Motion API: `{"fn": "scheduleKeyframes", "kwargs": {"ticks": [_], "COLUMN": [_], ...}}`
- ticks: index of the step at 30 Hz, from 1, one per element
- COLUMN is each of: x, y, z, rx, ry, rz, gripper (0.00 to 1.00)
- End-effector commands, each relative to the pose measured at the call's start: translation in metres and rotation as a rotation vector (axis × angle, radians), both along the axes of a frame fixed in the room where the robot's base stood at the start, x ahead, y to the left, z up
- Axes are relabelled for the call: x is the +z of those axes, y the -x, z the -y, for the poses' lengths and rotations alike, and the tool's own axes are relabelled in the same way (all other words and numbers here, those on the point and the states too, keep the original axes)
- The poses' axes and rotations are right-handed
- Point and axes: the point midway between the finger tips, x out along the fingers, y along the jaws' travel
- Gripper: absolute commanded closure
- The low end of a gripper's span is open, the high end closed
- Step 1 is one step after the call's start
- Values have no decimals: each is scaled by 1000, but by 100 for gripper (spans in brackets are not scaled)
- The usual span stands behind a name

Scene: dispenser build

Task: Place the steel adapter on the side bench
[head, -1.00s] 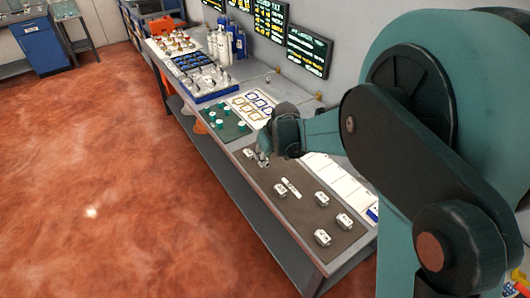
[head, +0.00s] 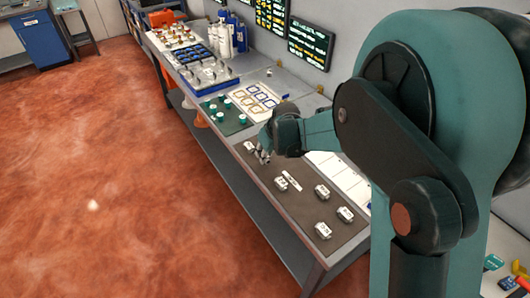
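Several small pale metallic pieces lie on a dark brown mat (head: 300,212) on the long grey bench: one piece (head: 249,146) near the gripper, another (head: 280,183), one (head: 321,190), one (head: 345,213) and one (head: 323,230) at the near end. A slim pale piece (head: 291,181) lies among them. I cannot tell which is the steel adapter. My gripper (head: 264,158) hangs over the mat's far end, fingers pointing down. Its fingers are too small to show whether they are open or hold anything. I cannot tell which surface is the side bench.
A green mat (head: 226,123) with round pieces and a white sheet with outlined squares (head: 254,103) lie farther along. A blue rack (head: 203,90), bottles (head: 224,38) and wall screens (head: 310,44) stand beyond. A blue cabinet (head: 42,45) stands far left.

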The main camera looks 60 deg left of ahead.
Motion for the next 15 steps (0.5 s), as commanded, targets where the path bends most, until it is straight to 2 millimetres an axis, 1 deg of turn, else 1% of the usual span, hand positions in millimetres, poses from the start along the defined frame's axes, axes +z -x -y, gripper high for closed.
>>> {"fn": "scheduleKeyframes", "kwargs": {"ticks": [1,9,15], "x": [-5,-27,-38], "y": [0,0,0], "z": [0,0,0], "rx": [0,0,0], "ry": [0,0,0], "rz": [0,0,0], "gripper": [98,98,98]}}
